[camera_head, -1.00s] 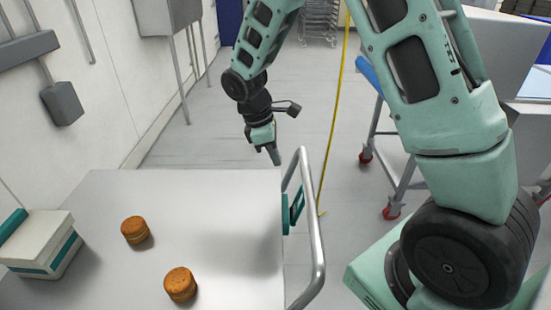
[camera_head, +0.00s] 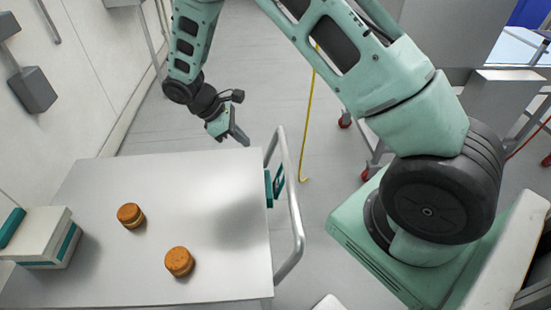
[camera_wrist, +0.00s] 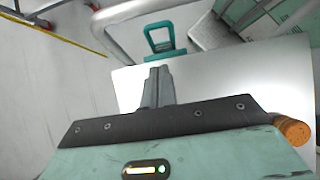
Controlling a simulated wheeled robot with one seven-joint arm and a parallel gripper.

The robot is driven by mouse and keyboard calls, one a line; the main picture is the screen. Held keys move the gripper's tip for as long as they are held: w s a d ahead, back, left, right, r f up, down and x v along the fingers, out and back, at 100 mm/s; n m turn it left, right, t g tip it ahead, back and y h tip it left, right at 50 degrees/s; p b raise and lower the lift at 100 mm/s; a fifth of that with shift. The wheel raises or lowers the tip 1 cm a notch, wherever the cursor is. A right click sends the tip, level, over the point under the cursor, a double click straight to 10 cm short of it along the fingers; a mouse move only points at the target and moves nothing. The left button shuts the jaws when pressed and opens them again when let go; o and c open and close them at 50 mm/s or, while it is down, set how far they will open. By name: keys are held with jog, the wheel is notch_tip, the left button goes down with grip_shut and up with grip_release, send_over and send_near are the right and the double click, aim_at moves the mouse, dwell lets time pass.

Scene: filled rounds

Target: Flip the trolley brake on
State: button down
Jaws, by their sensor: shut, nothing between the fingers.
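The trolley (camera_head: 180,175) has a flat metal top and a bent tube handle (camera_head: 291,215) along its right side. A teal part (camera_head: 273,186), perhaps the brake lever, sits at that edge inside the handle. In the wrist view the teal part (camera_wrist: 159,39) shows as an open loop standing at the trolley's edge. My gripper (camera_head: 240,135) is beyond the trolley's far edge, short of the handle and apart from the teal part. In the wrist view the gripper's fingers (camera_wrist: 159,85) are together and empty, pointing toward the teal part.
Two filled rounds (camera_head: 131,215) (camera_head: 179,261) stand on the trolley top. A white and teal box (camera_head: 42,240) is at its left. A yellow line or hose (camera_head: 309,115) runs along the floor. Another wheeled frame (camera_head: 372,140) stands to the right.

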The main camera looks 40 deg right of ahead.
jog(key=s+d+r+p+x, duration=0.1)
jog(key=p+x, duration=0.5)
jog(key=x, duration=0.7)
jog(key=shift+d, duration=0.35)
jog(key=shift+s+d+f, duration=0.1)
jog(key=shift+s, duration=0.05)
jog(key=shift+s+d+b, duration=0.4)
jog(key=shift+s+d, duration=0.1)
jog(key=shift+d, duration=0.15)
